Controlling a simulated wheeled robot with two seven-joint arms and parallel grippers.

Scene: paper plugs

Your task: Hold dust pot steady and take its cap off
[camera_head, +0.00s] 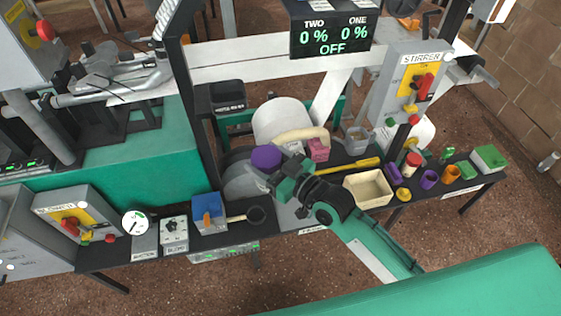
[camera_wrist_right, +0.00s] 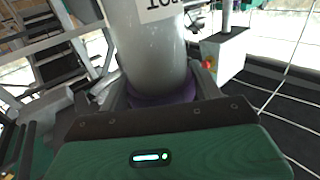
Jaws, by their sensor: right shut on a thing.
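The purple cap (camera_head: 266,157) shows in the head view at the middle of the bench, at the tip of my right arm. In the right wrist view the dust pot (camera_wrist_right: 150,45) is a grey cylinder with a white label, partly cut off by the frame. The purple cap (camera_wrist_right: 162,97) is against the pot's near end. My right gripper (camera_wrist_right: 160,88) is shut on the purple cap, one finger on each side of it. It also shows in the head view (camera_head: 278,175). Whether the cap is loose from the pot I cannot tell. My left gripper is not in view.
A cream tray (camera_head: 371,201), a yellow-handled tool (camera_head: 357,166) and small coloured cups (camera_head: 430,179) stand to the right on the bench. A white beam (camera_head: 250,60) crosses behind.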

